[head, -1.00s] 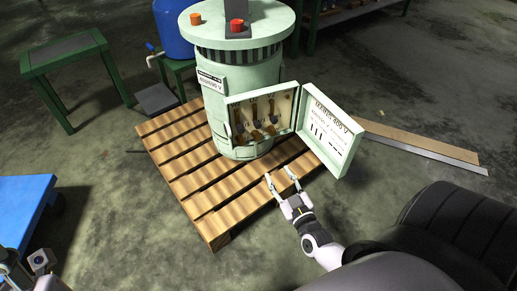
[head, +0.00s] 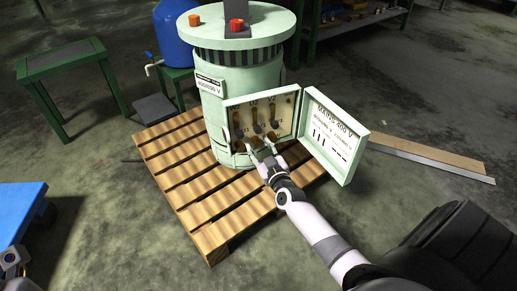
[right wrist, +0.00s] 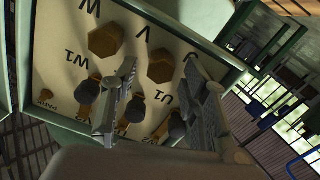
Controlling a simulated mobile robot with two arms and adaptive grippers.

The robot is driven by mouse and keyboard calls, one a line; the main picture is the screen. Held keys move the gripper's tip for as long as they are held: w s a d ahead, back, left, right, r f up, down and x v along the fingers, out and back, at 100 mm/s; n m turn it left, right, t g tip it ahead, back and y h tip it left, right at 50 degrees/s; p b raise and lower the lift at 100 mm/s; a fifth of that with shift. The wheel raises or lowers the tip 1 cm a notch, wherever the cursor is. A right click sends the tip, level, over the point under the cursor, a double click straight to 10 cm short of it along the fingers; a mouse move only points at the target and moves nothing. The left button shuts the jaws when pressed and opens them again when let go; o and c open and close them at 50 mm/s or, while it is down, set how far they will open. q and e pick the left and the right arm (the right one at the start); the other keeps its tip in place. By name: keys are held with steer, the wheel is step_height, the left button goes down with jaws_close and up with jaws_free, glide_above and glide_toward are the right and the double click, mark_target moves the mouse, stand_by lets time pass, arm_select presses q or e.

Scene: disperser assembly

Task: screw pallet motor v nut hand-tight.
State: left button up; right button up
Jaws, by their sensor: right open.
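The pale green motor (head: 240,75) stands upright on the wooden pallet (head: 205,205). Its terminal box (head: 225,125) is open. In the right wrist view, the brass hexagonal V nut (right wrist: 161,66) sits on the box's cream panel (right wrist: 60,35), by the letter V. A like nut (right wrist: 106,40) sits by the letter W; the place by U is mostly behind a finger. My right gripper (head: 259,147) is at the box's lower part. It is open; its fingertips (right wrist: 160,63) lie on either side of the V nut in the picture, with visible gaps. My left gripper's fingers do not show.
The box door (head: 332,140) hangs open just right of my right gripper. Dark-capped terminals (right wrist: 137,107) with brass links crowd the panel by the fingers. A green table (head: 65,65), a blue drum (head: 178,35) and a blue-topped surface (head: 18,215) stand farther left.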

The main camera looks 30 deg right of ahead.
steer(key=shift+w, duration=0.35)
steer(key=shift+c, duration=0.3)
jaws_close()
